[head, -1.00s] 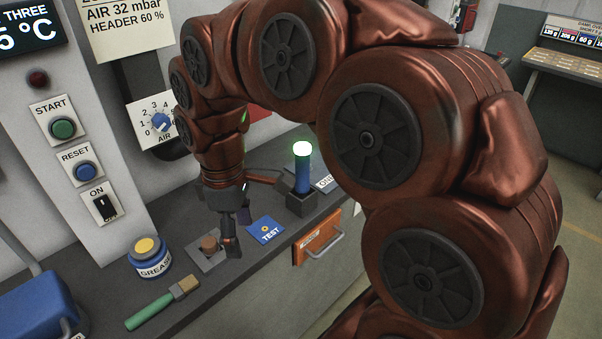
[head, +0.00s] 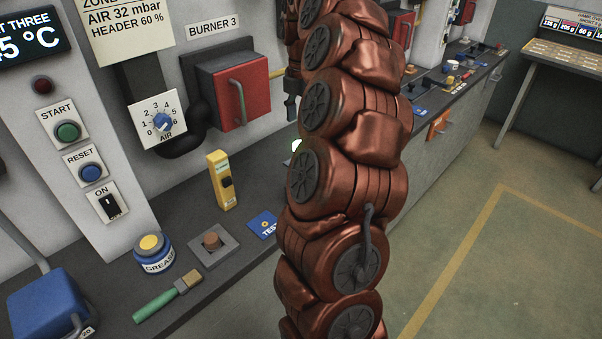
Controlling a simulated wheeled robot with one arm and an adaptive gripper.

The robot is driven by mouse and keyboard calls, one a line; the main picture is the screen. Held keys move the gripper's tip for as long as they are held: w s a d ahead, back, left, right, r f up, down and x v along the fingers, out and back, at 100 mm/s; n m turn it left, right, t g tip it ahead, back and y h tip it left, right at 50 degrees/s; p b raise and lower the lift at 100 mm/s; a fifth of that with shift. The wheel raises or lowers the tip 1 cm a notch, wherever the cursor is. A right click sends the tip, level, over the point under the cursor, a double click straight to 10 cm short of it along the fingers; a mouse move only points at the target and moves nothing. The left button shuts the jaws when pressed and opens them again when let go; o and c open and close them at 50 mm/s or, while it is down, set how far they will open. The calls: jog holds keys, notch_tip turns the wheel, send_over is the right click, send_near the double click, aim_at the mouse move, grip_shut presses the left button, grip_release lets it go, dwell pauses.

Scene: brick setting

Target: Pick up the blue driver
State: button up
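I cannot make out a blue driver for certain in the head view. A glowing pale-green tip (head: 296,146) shows at the left edge of my arm. The blue upright body under it, seen a second ago, is now hidden behind my arm. My gripper (head: 291,108) is partly visible as a dark shape pointing down, right of the red burner door. Most of it is behind my arm, so I cannot tell whether its fingers are open or whether it holds anything.
On the near bench are a yellow handheld device (head: 221,181), a grease tin (head: 152,254), a green-handled brush (head: 167,299), a grey plate with a brown knob (head: 213,244), a blue TEST card (head: 263,225) and a blue toolbox (head: 46,303). Burner 3's red door (head: 242,95) juts out. Small items (head: 452,66) lie farther along.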

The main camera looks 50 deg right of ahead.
jog(key=shift+a+f, duration=0.1)
jog(key=shift+f, duration=1.1)
jog(key=shift+p, duration=0.3)
jog(key=shift+f, duration=0.2)
jog(key=shift+s+a+f+p, duration=0.15)
jog(key=shift+a+f+p, duration=0.1)
jog(key=shift+f+p, duration=0.25)
jog(key=shift+s+a+f+p, duration=0.1)
jog(key=shift+a+f+p, duration=0.15)
jog(key=shift+f, duration=0.35)
jog(key=shift+f+p, duration=0.35)
jog(key=shift+f, duration=0.9)
grip_shut()
